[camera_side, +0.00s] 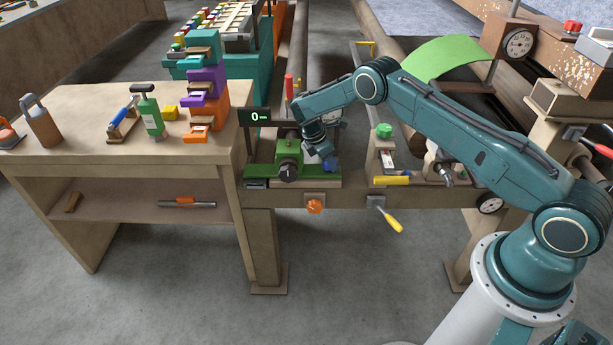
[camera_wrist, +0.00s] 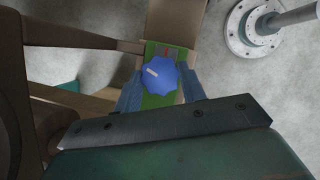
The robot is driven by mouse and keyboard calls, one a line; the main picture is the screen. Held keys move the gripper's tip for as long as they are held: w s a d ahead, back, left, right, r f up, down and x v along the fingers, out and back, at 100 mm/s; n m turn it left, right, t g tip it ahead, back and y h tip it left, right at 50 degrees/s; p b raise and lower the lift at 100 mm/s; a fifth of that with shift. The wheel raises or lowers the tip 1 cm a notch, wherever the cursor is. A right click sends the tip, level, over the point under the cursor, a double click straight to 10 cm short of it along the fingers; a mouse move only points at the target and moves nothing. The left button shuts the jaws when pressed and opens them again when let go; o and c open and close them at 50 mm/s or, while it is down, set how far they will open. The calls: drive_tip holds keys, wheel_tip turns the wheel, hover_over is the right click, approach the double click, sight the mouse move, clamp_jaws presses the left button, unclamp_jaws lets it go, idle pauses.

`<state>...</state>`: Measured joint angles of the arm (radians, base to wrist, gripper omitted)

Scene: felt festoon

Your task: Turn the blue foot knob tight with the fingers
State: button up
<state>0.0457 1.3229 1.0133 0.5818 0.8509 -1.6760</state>
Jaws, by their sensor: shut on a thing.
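The blue foot knob (camera_wrist: 158,76) has a lobed rim and a small pale mark on its face. It sits over a green base (camera_wrist: 152,101) in the wrist view. My gripper (camera_wrist: 160,88) has one blue finger on each side of the knob and is shut on it. In the side view my gripper (camera_side: 321,157) reaches down to the right end of the green fixture (camera_side: 289,152), where the blue knob (camera_side: 330,165) shows only in part beside the fingers.
A dark display (camera_side: 255,116) stands at the fixture's left. A yellow bar (camera_side: 391,180) and a green knob (camera_side: 384,131) are to its right. An orange knob (camera_side: 314,206) and a yellow-handled tool (camera_side: 391,222) are on the beam's front. The wooden bench (camera_side: 90,150) stands at left.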

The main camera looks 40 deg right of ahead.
idle(0.3)
drive_tip(key=o, duration=1)
drive_tip(key=shift+c, duration=0.2)
drive_tip(key=shift+r, duration=0.1)
drive_tip(key=v, duration=1.3)
drive_tip(key=shift+a+r, duration=0.25)
drive_tip(key=shift+r, duration=0.05)
drive_tip(key=shift+w, duration=0.1)
